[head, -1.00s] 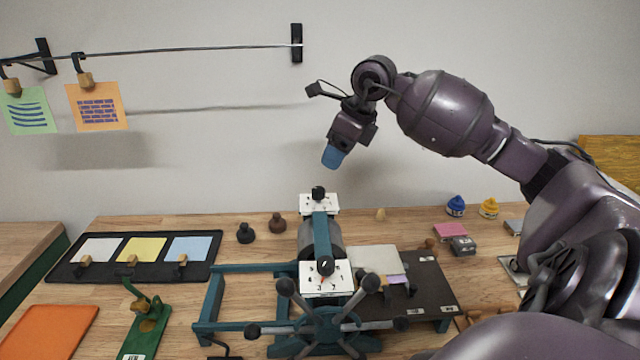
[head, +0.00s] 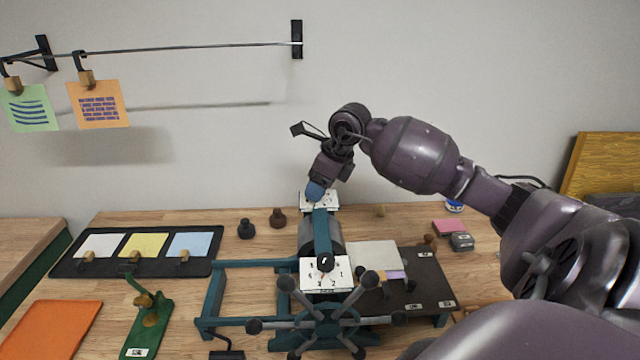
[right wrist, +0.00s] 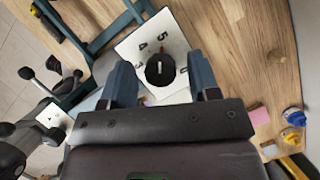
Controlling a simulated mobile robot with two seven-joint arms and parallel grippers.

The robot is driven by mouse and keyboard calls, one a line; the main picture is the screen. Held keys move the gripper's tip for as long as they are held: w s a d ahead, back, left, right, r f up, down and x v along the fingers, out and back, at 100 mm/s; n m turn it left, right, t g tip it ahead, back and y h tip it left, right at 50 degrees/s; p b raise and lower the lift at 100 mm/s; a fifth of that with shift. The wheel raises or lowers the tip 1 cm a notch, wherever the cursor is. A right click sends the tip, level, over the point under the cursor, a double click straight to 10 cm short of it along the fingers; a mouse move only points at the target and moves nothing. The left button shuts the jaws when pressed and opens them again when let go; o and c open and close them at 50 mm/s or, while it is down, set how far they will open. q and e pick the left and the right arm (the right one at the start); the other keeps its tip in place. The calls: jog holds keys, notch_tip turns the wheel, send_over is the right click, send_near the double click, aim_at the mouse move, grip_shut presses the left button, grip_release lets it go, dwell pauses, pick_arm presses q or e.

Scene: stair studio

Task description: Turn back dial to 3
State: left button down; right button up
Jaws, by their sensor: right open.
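The back dial is a white plate (head: 333,201) at the far end of the press, with a black knob (right wrist: 160,70) showing in the right wrist view. The numbers 3, 4 and 5 read on its plate there; where the knob points is hard to make out. My right gripper (head: 315,190) is over the back dial, fingers downward. In the right wrist view its two blue fingers (right wrist: 160,76) are open, one on each side of the knob; I cannot tell whether they touch it. In the head view the gripper hides the knob. My left gripper is not in view.
The front dial (head: 340,280) and a spoked wheel (head: 325,325) are at the press's near end. Two dark knobbed pieces (head: 246,229) stand left of the roller. A black tray with coloured cards (head: 143,247) lies farther left. The wall is close behind.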

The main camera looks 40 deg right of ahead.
jog(key=shift+c, duration=0.5)
